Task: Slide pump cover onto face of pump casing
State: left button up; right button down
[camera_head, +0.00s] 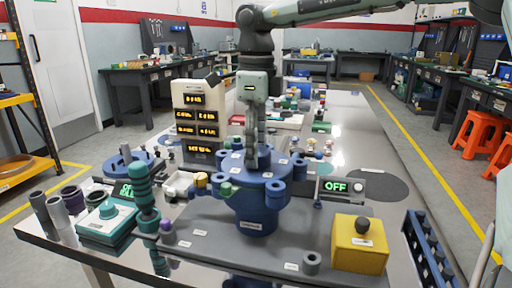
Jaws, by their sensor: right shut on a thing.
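The blue pump casing (258,215) stands upright on a grey plate in the middle of the table, with lugs around its upper rim. A blue round top, which looks like the pump cover (232,164), is at the casing's upper face. I cannot tell whether a gap separates them. My right gripper (257,160) points straight down over the middle of this top. Its fingers are close together and shut on the cover's central part, which they mostly hide. My left gripper is not in view.
A teal ribbed column (145,200) stands left of the casing. A yellow block (359,245) with a dark knob and an OFF display (336,186) are to the right. A dark blue rack (428,250) stands at the right edge. A panel of lit displays (196,117) stands behind.

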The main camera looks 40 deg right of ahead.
dwell(0.3)
jog(key=c, duration=0.7)
grip_release()
jog(key=shift+r+p, duration=0.35)
jog(key=shift+r, duration=0.1)
notch_tip(320, 180, up, 5)
jog(key=p, duration=0.2)
jog(key=shift+p, duration=0.3)
jog(key=shift+r, duration=1.55)
